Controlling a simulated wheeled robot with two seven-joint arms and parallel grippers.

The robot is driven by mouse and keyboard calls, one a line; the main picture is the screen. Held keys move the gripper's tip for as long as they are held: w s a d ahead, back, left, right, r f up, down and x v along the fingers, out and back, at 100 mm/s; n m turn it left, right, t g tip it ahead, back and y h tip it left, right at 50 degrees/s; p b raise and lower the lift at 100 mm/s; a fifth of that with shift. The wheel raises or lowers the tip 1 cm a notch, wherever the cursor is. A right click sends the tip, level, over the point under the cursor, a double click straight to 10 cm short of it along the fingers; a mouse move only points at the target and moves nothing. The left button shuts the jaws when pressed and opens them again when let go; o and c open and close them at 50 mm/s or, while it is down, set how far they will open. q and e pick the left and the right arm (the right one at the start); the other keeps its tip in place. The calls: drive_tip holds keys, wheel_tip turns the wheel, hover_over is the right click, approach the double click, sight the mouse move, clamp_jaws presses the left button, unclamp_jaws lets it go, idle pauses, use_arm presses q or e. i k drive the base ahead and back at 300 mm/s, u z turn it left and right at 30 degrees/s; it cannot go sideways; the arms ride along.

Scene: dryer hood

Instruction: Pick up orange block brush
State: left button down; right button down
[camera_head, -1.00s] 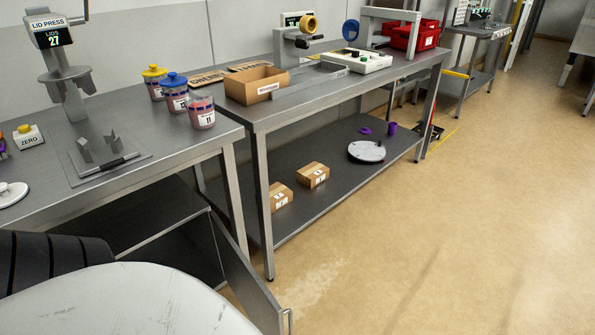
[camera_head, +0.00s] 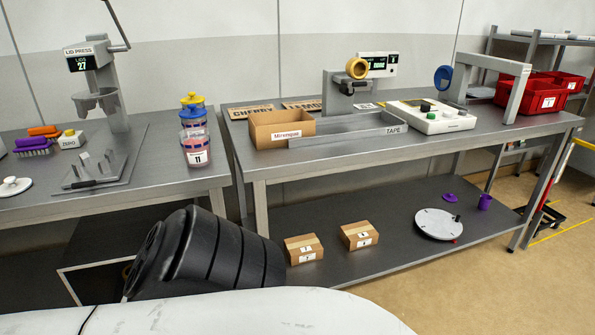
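An orange block brush (camera_head: 44,131) lies at the left end of the left steel table. It is just behind a purple brush (camera_head: 33,144), close to the white ZERO button box (camera_head: 71,139). No gripper of mine shows in the head view. A black ribbed part of my own arm is low in the middle of the picture, well below and to the right of the brush.
The left table (camera_head: 120,196) also holds the lid press (camera_head: 99,85), a steel fixture and stacked jars (camera_head: 196,148). The right table carries a cardboard box (camera_head: 281,128) and a tape station. Its lower shelf (camera_head: 375,262) holds two cartons. Floor is open at right.

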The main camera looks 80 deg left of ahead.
sight(51, 133)
drive_tip(key=i, duration=0.45)
drive_tip(key=u, duration=3.65)
drive_tip(key=i, duration=0.5)
drive_tip(key=u, duration=0.1)
